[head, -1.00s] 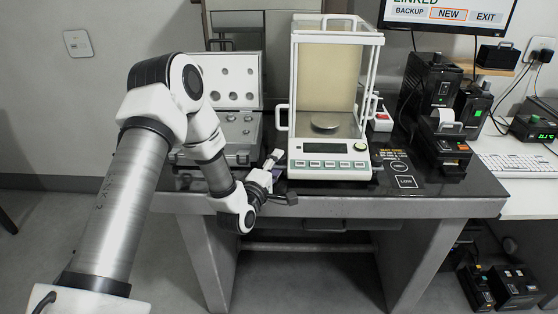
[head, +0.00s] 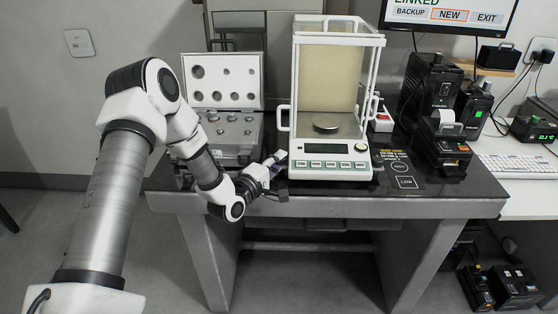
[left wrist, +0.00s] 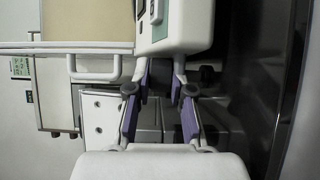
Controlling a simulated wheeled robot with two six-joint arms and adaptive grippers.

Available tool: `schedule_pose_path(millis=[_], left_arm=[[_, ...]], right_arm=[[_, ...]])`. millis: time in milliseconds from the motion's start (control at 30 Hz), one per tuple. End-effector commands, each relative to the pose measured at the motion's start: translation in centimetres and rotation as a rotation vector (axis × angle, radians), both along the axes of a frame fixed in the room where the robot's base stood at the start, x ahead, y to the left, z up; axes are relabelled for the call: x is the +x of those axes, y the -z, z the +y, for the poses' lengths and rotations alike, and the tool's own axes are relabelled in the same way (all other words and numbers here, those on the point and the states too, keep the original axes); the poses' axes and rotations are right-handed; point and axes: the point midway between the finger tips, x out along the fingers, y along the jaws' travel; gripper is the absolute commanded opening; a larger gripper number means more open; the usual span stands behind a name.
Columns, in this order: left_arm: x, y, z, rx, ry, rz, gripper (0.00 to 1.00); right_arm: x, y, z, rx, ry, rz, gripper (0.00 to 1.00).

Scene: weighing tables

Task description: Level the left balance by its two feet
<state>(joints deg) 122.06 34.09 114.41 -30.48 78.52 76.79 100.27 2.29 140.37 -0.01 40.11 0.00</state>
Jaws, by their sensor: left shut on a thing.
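The left balance (head: 330,168) stands on the dark table top, a white-framed glass case with a round pan (head: 326,127) and a front panel with a display and green keys. My left gripper (head: 277,162) is at its front left corner. In the left wrist view the purple-lined fingers (left wrist: 161,82) reach to the edge of the balance's white housing (left wrist: 182,28). They are shut on the left foot, which is mostly hidden by the fingers and housing. The right foot is not clearly visible. My right gripper is out of view.
An open weight case (head: 222,95) stands just left of the balance, behind my left arm. Black devices (head: 440,145) stand to the right, with a keyboard (head: 520,167) on a white table. The table's front edge (head: 350,206) is clear.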

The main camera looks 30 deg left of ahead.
Motion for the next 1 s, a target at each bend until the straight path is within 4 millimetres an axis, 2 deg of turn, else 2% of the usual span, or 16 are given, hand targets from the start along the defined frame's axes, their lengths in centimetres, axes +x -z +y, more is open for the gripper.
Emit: schedule_pose_path(millis=[167, 433, 467, 500, 533, 867, 1000], left_arm=[[-0.1, 0.0, 0.2, 0.001, 0.083, 0.001, 0.0], [-0.1, 0.1, 0.1, 0.002, 0.09, 0.001, 0.0], [-0.1, 0.1, 0.1, 0.002, 0.09, 0.001, 0.28], [-0.1, 0.1, 0.1, 0.002, 0.09, 0.001, 0.42], [-0.1, 0.1, 0.1, 0.002, 0.09, 0.001, 0.46], [-0.3, 0.0, 0.2, 0.002, 0.088, 0.001, 0.46], [-2.2, 0.1, 0.5, -0.002, 0.085, 0.002, 0.46]], right_arm=[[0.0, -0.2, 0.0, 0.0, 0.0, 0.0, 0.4], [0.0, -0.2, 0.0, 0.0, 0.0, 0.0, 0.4], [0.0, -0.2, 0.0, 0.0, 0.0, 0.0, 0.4], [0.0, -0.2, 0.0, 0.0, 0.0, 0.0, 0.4], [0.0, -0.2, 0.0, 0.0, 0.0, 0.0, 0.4], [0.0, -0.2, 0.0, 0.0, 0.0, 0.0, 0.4], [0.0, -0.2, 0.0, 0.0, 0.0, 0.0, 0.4]])
